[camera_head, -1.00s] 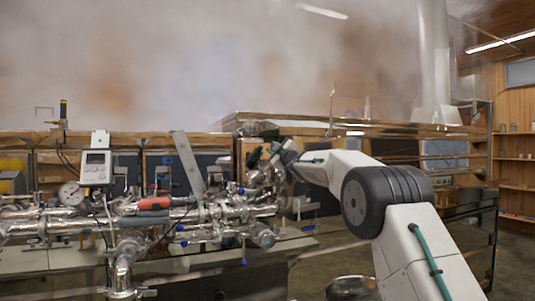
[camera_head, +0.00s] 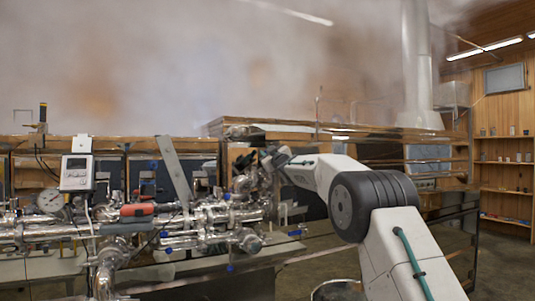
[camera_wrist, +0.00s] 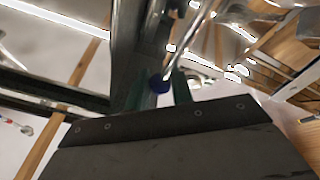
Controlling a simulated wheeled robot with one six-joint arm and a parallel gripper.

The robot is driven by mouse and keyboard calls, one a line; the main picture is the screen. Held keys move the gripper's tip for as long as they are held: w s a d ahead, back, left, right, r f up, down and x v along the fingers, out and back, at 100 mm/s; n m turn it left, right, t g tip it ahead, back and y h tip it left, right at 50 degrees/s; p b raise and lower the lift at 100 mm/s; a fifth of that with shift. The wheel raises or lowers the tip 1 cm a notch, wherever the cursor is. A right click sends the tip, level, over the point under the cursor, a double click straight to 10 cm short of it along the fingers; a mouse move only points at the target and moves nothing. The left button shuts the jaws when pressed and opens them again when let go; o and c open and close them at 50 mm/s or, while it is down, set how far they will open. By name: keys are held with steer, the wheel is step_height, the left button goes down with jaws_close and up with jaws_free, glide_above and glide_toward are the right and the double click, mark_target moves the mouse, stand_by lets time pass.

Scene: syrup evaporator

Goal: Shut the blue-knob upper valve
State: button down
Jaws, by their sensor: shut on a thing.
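The blue knob (camera_wrist: 158,84) of a valve shows in the wrist view, between the two greenish fingers of my gripper (camera_wrist: 160,92). My gripper is shut on it. A thin shiny rod runs up and right beside the knob. In the head view my gripper (camera_head: 262,158) is at the upper right end of the shiny pipework (camera_head: 215,213), in front of the evaporator. The held knob is hidden there by my gripper and wrist. Whether the valve is open or shut cannot be told.
Other blue handles show lower on the pipework, one hanging below (camera_head: 230,268) and one to the right (camera_head: 295,232). A grey meter (camera_head: 77,172), a round gauge (camera_head: 50,200) and a red-handled part (camera_head: 138,210) are at the left. A metal bucket (camera_head: 338,290) stands below my arm. Steam hangs above.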

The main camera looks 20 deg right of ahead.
steer(key=shift+d+f, duration=0.15)
steer(key=shift+f, duration=0.1)
steer(key=c, duration=1.3)
jaws_free()
steer(key=shift+w, duration=0.1)
steer(key=shift+o, duration=0.2)
steer(key=shift+r, duration=0.1)
steer(key=a+v, duration=0.1)
steer(key=v, duration=0.7)
steer(key=shift+d, duration=0.5)
